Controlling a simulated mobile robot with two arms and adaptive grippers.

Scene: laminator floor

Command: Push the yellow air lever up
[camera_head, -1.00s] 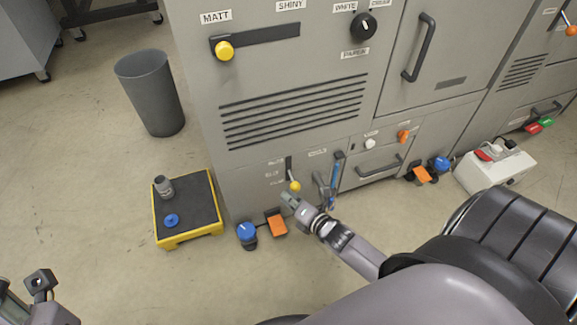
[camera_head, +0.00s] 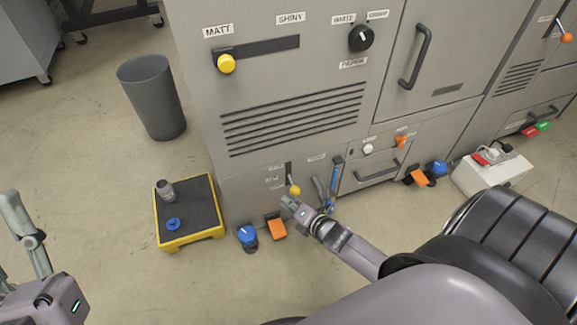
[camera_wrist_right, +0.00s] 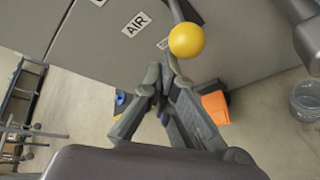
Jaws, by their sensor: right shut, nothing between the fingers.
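The yellow air lever (camera_head: 295,190) has a round yellow knob at the lower end of a dark slot, low on the grey machine's front. In the right wrist view the knob (camera_wrist_right: 186,40) is large, beside a label reading AIR. My right gripper (camera_head: 286,201) is just below and slightly left of the knob. In the wrist view its fingers (camera_wrist_right: 161,75) are shut and empty, with their tips close to the knob; I cannot tell whether they touch it. My left gripper (camera_head: 22,222) shows partly at the lower left, away from the machine; its jaw opening is unclear.
Blue-handled levers (camera_head: 334,180) are right of the air lever. An orange pedal (camera_head: 277,228) and a blue knob (camera_head: 247,234) are below it. A yellow-edged platform (camera_head: 161,229) and a grey bin (camera_head: 150,98) stand left.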

